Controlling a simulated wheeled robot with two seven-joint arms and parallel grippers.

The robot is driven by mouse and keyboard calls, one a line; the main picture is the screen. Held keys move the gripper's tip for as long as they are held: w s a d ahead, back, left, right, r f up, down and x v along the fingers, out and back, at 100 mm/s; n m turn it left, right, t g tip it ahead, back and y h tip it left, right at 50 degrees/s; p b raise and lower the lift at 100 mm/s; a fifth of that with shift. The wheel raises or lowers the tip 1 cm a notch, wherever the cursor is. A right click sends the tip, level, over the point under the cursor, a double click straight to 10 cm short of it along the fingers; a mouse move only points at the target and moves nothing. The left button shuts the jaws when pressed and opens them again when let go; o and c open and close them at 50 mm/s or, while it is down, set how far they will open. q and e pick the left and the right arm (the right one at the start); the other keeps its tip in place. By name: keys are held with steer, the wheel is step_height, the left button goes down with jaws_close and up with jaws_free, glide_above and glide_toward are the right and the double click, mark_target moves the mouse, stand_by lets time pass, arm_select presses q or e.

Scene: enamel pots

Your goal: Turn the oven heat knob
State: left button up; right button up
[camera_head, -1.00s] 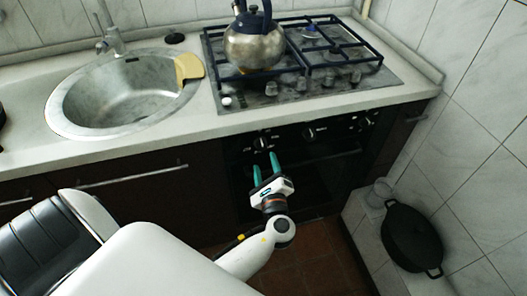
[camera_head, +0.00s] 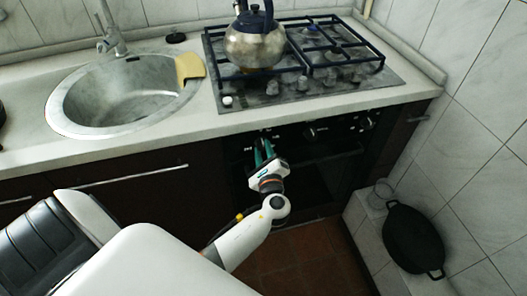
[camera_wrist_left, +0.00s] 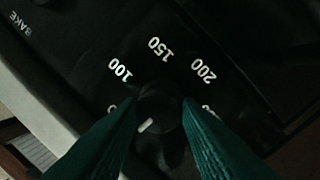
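The oven heat knob (camera_wrist_left: 160,112) is round and black, with a short white mark on its lower left in the left wrist view. White numbers 100, 150 and 200 (camera_wrist_left: 167,49) curve around it on the black panel. My left gripper (camera_head: 263,148) is at the oven's control panel, its green fingers drawn close together. In the left wrist view the two fingers (camera_wrist_left: 160,108) lie on opposite sides of the knob and appear to press on it. In the head view the fingers mostly hide this knob. My right gripper is not in view.
Other knobs (camera_head: 311,132) sit along the oven panel (camera_head: 335,131). Above are the counter edge, the gas hob (camera_head: 390,79) and a metal kettle (camera_head: 254,48). A sink (camera_head: 75,112) is at left. A black pan (camera_head: 412,238) stands at lower right.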

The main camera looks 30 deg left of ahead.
arm_select(q)
steer(key=shift+r+m+p, duration=0.2)
steer(key=shift+m+p, duration=0.3)
steer(key=shift+p, duration=0.35)
steer(key=m+g+p, duration=0.1)
steer(key=m+p, duration=0.7)
steer(key=p, duration=0.1)
steer(key=shift+r, duration=0.15)
steer(key=m+p, duration=0.3)
steer(key=m, duration=0.1)
steer(key=shift+w+d+g, duration=0.1)
steer(key=shift+g, duration=0.2)
steer(key=shift+f+m+p, duration=0.2)
steer(key=shift+m+p, duration=0.7)
steer(key=shift+m, duration=0.1)
steer(key=shift+f, duration=0.1)
steer(key=o, duration=1)
steer(key=shift+c, duration=0.2)
steer(key=shift+d, duration=0.1)
steer(key=v, duration=1.2)
